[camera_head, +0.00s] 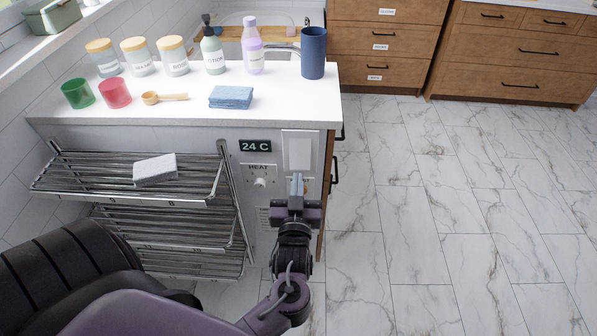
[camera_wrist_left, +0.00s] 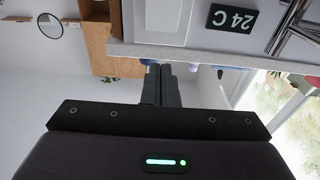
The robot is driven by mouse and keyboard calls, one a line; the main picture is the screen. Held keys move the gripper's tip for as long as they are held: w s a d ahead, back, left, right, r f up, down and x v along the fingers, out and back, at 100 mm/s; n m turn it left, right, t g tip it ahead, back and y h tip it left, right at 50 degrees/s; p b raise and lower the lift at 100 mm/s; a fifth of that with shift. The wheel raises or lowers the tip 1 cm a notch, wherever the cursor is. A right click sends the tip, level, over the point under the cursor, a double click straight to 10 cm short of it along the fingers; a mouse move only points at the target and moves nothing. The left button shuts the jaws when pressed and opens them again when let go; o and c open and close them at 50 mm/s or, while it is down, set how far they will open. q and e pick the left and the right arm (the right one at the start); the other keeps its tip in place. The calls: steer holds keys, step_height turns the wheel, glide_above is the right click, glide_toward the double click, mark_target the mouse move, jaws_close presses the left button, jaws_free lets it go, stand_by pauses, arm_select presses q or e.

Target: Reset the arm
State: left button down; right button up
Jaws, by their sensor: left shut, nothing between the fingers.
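My left gripper (camera_head: 297,187) is in front of the cabinet's end panel, just below a white switch plate (camera_head: 300,153). Its fingers are together with nothing between them. In the left wrist view the shut fingers (camera_wrist_left: 160,75) point toward the panel, below the counter edge; I cannot tell whether they touch anything. Beside them are a heat knob (camera_head: 260,183) and a black "24 C" display (camera_head: 255,146), which also shows upside down in the left wrist view (camera_wrist_left: 232,18). My right gripper is not in view.
The white counter (camera_head: 170,105) holds jars, bottles, a blue tumbler (camera_head: 313,52), two cups, a wooden scoop and a blue folded cloth (camera_head: 231,97). A metal rack (camera_head: 110,180) with a white block (camera_head: 155,170) stands left of the gripper. The marble floor at right is clear.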

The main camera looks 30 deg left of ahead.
arm_select(q)
steer(key=shift+v, duration=0.85)
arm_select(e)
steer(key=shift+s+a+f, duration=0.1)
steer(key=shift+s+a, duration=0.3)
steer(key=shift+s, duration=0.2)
arm_select(q)
steer(key=shift+r, duration=0.1)
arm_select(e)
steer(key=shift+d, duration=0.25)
